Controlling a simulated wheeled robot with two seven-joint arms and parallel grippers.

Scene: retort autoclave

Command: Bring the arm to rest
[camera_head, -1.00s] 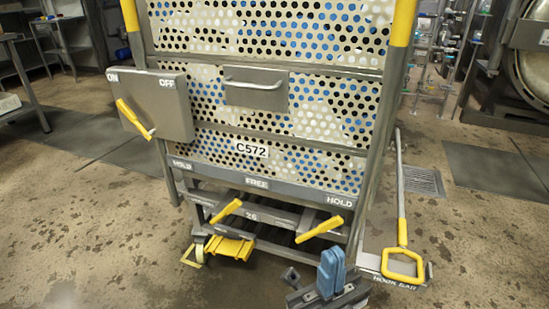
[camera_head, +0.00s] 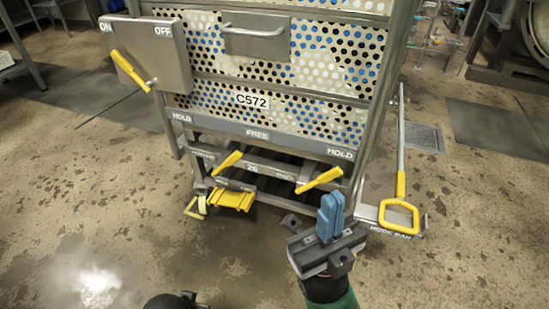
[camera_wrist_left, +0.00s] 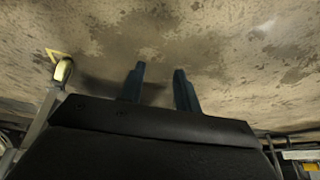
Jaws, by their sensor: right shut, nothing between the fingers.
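My right gripper (camera_head: 331,214) is in the lower right of the head view, with its blue fingers pressed together and nothing between them. It is in front of the cart's lower right side, apart from the yellow lever there as far as I can tell. My left gripper (camera_wrist_left: 160,76) shows in the left wrist view with its two dark fingers apart and nothing between them, over the stained floor. In the head view the left gripper's fingers are not visible; only a dark rounded part of me shows at the bottom edge.
A perforated cart (camera_head: 259,134) marked C572 stands ahead. It has an ON/OFF box (camera_head: 170,60) with a yellow lever, two yellow levers (camera_head: 228,162) (camera_head: 320,179) and a yellow pedal (camera_head: 232,199) below. A yellow-handled hook bar (camera_head: 399,213) stands at right. Floor at left is clear.

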